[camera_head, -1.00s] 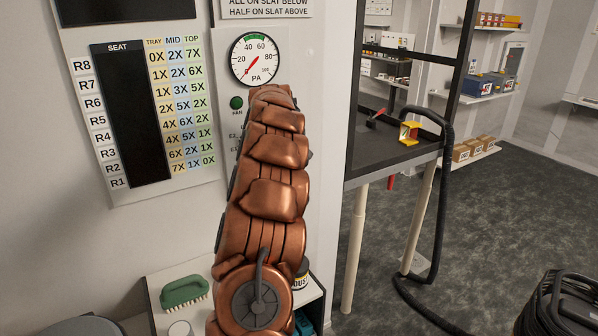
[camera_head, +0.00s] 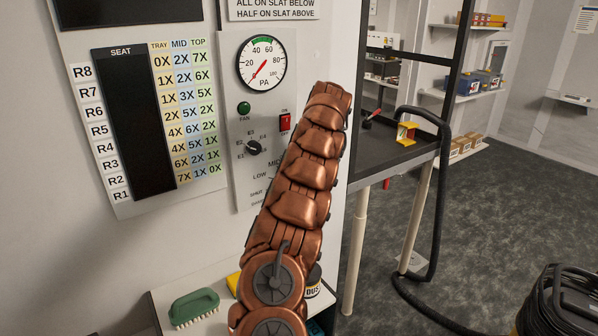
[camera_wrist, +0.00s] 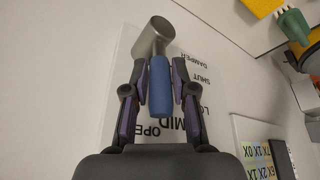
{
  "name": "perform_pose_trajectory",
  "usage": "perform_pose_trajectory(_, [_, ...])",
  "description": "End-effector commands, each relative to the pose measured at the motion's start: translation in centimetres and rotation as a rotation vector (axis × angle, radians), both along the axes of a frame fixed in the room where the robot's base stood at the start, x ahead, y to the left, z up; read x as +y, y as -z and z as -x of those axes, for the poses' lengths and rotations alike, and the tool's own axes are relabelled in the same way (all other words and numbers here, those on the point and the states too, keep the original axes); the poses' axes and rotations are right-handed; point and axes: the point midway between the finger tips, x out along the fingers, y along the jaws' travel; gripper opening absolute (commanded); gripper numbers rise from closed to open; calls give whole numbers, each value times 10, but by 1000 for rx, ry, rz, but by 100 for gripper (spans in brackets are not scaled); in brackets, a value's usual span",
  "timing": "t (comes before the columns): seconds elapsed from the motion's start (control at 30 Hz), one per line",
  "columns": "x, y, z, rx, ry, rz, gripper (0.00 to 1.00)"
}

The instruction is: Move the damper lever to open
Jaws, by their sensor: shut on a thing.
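The damper lever shows in the wrist view as a blue grip (camera_wrist: 160,88) on a round grey metal end (camera_wrist: 154,37). My gripper (camera_wrist: 159,75) is shut on the blue grip, one dark finger on each side. The damper label plate (camera_wrist: 122,75) lies behind it, its words upside down. The lever's free end lies between OPEN and MID, with SHUT and LOW off to the right. In the head view my arm hides the lever and gripper; LOW, MID and SHUT show at the arm's left on the wall panel (camera_head: 225,60).
Above the damper are a PA gauge (camera_head: 262,64), green fan lamp (camera_head: 243,108), red switch (camera_head: 285,122) and black selector knob (camera_head: 253,147). A green brush (camera_head: 194,307) lies on the shelf below. A dark bench (camera_head: 385,150) with a black hose (camera_head: 440,190) stands right.

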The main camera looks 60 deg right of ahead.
Motion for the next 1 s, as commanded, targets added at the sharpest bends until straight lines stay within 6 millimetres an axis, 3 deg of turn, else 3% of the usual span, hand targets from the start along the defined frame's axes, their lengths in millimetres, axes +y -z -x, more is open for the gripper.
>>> perform_pose_trajectory(0.8, [2,1,1,-20,-11,-43,0])
perform_pose_trajectory(0.83, [2,1,1,-20,-11,-43,29])
perform_pose_trajectory(1.0, [3,1,-1,-21,-13,-43,47])
